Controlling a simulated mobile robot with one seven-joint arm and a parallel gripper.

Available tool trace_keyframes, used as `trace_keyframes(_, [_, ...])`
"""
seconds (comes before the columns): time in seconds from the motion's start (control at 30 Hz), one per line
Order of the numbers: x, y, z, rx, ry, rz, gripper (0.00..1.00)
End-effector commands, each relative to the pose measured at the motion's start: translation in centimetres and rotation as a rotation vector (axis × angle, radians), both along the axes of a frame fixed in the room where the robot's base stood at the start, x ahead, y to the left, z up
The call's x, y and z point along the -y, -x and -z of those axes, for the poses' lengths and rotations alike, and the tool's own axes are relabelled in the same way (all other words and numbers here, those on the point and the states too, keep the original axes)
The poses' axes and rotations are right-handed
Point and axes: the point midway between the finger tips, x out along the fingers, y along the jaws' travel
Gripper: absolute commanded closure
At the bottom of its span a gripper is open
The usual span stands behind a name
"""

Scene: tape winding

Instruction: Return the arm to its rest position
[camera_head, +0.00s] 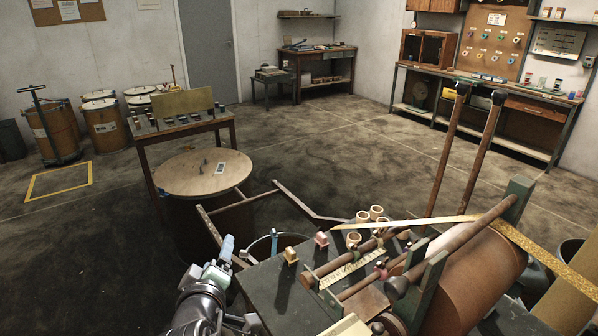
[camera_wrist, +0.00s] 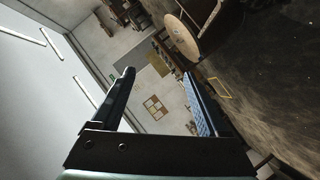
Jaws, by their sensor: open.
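My arm reaches up from the bottom of the head view, left of the winding bench (camera_head: 265,275). My gripper (camera_head: 228,247) shows there with a pale blue finger pointing up, beside the bench's left edge. In the wrist view my gripper (camera_wrist: 158,78) has its two dark fingers well apart, with nothing between them. The wrist camera is tilted and looks out across the room to the far wall and ceiling. The second finger is hard to make out in the head view.
The bench carries a large brown roller (camera_head: 470,285), wooden rods, small cardboard rings (camera_head: 376,212) and a yellow tape strip (camera_head: 540,255). A round-lidded drum (camera_head: 185,185) stands behind my gripper, near a small table (camera_head: 215,122). Open floor (camera_head: 320,150) lies beyond.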

Motion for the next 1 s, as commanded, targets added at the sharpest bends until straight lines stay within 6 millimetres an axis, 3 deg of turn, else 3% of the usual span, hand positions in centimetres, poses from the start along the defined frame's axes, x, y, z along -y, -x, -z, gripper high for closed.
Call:
trace_keyframes(0.03, [1.1,-0.4,-4.3,0.072,-0.08,0.022,0.22])
trace_keyframes(0.17, [3.7,0.1,-14.0,0.24,-0.278,0.052,0.22])
trace_keyframes(0.27, [6.0,1.7,-21.2,0.373,-0.421,0.058,0.22])
trace_keyframes(0.37, [8.4,4.4,-28.0,0.51,-0.558,0.048,0.22])
trace_keyframes(0.5, [11.7,9.8,-36.5,0.703,-0.731,0.005,0.22])
trace_keyframes(0.6, [13.5,14.0,-41.0,0.819,-0.827,-0.04,0.22])
trace_keyframes(0.7, [14.6,17.6,-44.1,0.91,-0.896,-0.086,0.22])
trace_keyframes(0.83, [15.5,20.5,-46.1,0.975,-0.943,-0.123,0.22])
trace_keyframes(1.0, [15.6,21.2,-46.5,0.989,-0.955,-0.134,0.22])
